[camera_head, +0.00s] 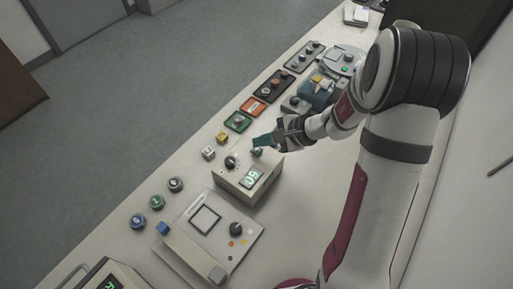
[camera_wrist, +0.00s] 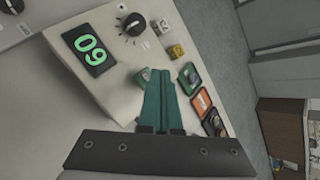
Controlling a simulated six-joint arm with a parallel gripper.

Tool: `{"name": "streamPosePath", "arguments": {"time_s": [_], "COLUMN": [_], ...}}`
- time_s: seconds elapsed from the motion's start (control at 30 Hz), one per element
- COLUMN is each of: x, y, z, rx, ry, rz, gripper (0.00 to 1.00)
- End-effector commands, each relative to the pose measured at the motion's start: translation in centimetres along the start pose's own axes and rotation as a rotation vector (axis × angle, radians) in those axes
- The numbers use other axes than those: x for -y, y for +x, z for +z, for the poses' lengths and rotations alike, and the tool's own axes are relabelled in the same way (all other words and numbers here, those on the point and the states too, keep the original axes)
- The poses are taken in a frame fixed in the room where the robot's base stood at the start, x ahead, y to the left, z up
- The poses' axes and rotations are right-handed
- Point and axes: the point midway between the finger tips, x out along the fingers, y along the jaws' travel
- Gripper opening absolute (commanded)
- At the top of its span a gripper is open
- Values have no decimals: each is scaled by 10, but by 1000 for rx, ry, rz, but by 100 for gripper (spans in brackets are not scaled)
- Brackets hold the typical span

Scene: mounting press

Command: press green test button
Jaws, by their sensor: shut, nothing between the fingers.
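A pale box with a green-digit display (camera_head: 251,179) and a black dial (camera_head: 231,162) stands on the bench. A small green button (camera_head: 257,152) sits on its top near the back corner. My gripper (camera_head: 256,142) has teal fingers closed together with nothing between them, close above that button. In the wrist view the fingers (camera_wrist: 159,72) point past the display box (camera_wrist: 92,48), and part of the green button (camera_wrist: 143,76) shows beside them. The fingers hide the rest of it. I cannot tell whether they touch it. I see no label reading test.
A green-framed panel (camera_head: 238,121), an orange panel (camera_head: 253,106) and a yellow cube (camera_head: 222,137) lie past the box. Several round buttons, one blue (camera_head: 137,221), stand at left. A flat device with a square frame (camera_head: 205,218) lies in front.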

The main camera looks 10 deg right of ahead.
Motion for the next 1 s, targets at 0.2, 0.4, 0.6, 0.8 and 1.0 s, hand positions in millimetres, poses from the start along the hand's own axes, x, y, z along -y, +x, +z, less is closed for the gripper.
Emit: {"name": "streamPosePath", "arguments": {"time_s": [0.2, 0.4, 0.6, 0.8, 1.0], "x": [5, 15, 24, 26, 25], "y": [-5, -20, -32, -35, -35], "z": [4, 14, 24, 26, 25], "rx": [0, 0, 0, 1, 0], "ry": [0, -1, 0, 1, 1], "rz": [-2, -2, -2, 0, 0], "gripper": [0, 0, 0, 0, 0]}}
